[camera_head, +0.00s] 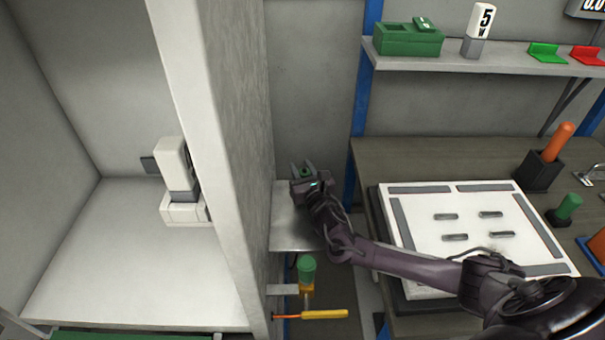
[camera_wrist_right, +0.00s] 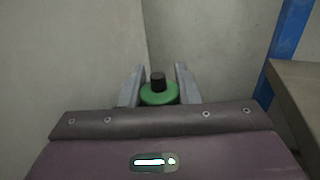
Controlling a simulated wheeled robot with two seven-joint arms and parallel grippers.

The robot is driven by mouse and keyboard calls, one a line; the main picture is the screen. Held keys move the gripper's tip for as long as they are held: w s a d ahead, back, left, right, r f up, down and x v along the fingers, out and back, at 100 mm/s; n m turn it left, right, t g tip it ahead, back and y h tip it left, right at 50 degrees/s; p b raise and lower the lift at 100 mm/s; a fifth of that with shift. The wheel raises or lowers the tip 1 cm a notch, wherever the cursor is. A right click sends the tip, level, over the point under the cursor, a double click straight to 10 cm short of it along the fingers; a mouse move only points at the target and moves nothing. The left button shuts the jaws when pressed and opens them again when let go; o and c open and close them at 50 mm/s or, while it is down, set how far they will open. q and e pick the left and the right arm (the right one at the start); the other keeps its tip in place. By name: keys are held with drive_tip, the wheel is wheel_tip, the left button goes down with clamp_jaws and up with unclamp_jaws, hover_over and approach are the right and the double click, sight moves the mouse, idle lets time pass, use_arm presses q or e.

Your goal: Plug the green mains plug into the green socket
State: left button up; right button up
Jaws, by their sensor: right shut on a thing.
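My right gripper (camera_head: 304,172) is shut on a green round piece, which I take to be the green mains plug (camera_head: 306,171). In the right wrist view the plug (camera_wrist_right: 160,95) sits between the two fingers (camera_wrist_right: 160,85), with a short black stub facing the camera. The gripper is above a small grey shelf (camera_head: 290,230), just right of a tall grey panel (camera_head: 228,150). I cannot make out a green socket for certain in either view. My left gripper is not in view.
A green cylinder (camera_head: 307,268) in a yellow holder is below the small shelf, above a yellow-handled tool (camera_head: 325,314). A workbench (camera_head: 420,155) with a white board (camera_head: 450,190) is at right. A blue post (camera_head: 367,75) stands behind. A white device (camera_head: 178,170) sits left of the panel.

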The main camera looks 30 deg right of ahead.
wheel_tip(320, 180, up, 19)
drive_tip(key=w+d+r+m+g+h+p, duration=0.1)
drive_tip(key=d+r+m+h+p, duration=0.2)
drive_tip(key=d+r+p, duration=0.6)
drive_tip(key=w+d+r+m+g+h+p, duration=0.2)
drive_tip(key=d+r+h+p, duration=0.3)
drive_tip(key=d+r, duration=1.3)
wheel_tip(320, 180, up, 3)
drive_tip(key=m+p, duration=0.1)
drive_tip(key=p, duration=0.3)
drive_tip(key=shift+f+g, duration=0.15)
drive_tip(key=shift+g, duration=0.15)
drive_tip(key=shift+f+b, duration=1.7)
drive_tip(key=shift+f, duration=1.25)
drive_tip(key=shift+f+b, duration=1.2)
drive_tip(key=shift+f, duration=0.3)
